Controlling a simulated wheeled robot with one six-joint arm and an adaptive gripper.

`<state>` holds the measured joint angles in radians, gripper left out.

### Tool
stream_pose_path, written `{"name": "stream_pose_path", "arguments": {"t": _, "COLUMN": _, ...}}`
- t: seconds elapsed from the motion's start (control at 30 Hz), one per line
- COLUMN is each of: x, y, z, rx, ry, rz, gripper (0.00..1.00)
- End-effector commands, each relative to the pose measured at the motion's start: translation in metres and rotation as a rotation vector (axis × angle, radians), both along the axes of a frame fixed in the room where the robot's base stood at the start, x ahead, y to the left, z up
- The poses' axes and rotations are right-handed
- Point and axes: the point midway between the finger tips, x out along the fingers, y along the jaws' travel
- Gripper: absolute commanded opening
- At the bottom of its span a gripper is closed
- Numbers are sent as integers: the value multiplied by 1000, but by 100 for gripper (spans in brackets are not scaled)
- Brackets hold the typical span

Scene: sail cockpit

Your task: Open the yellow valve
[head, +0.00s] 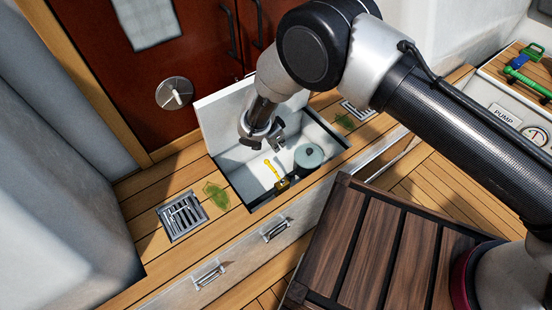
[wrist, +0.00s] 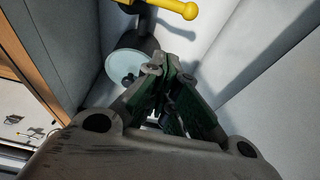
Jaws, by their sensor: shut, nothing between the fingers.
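The yellow valve handle (head: 271,168) is a short bar with a rounded end, joined to a dark valve body (head: 282,185) low in an open white compartment in the deck. In the wrist view the handle (wrist: 172,7) crosses the top edge, with its rounded end to the right. My gripper (head: 278,143) is inside the upper part of the compartment, above and apart from the handle. In the wrist view its fingers (wrist: 172,68) are together and empty, below the handle in the picture. The handle's far end is cut off there.
A grey-green cylinder (head: 309,156) stands in the compartment beside the valve. The raised white lid (head: 226,112) stands behind it. A leaf (head: 216,195) and a drain grate (head: 182,216) lie to the left. A slatted wooden table (head: 375,250) is in front.

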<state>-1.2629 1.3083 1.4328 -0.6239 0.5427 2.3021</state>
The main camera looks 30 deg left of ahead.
Motion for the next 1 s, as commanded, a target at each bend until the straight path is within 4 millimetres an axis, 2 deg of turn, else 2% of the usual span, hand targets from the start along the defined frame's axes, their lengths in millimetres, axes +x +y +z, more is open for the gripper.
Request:
{"name": "stream_pose_path", "arguments": {"t": 0.1, "x": 8, "y": -5, "z": -27, "rx": -3, "ry": 1, "rz": -1, "gripper": 0}}
{"name": "stream_pose_path", "arguments": {"t": 0.43, "x": 26, "y": -15, "z": -94, "rx": -1, "ry": 1, "rz": -2, "gripper": 0}}
{"name": "stream_pose_path", "arguments": {"t": 0.5, "x": 16, "y": -7, "z": -90, "rx": 3, "ry": 0, "rz": 4, "gripper": 0}}
{"name": "stream_pose_path", "arguments": {"t": 0.7, "x": -4, "y": 2, "z": -85, "rx": 1, "ry": 1, "rz": 1, "gripper": 0}}
{"name": "stream_pose_path", "arguments": {"t": 1.0, "x": -9, "y": 5, "z": -84, "rx": 1, "ry": 0, "rz": 0, "gripper": 0}}
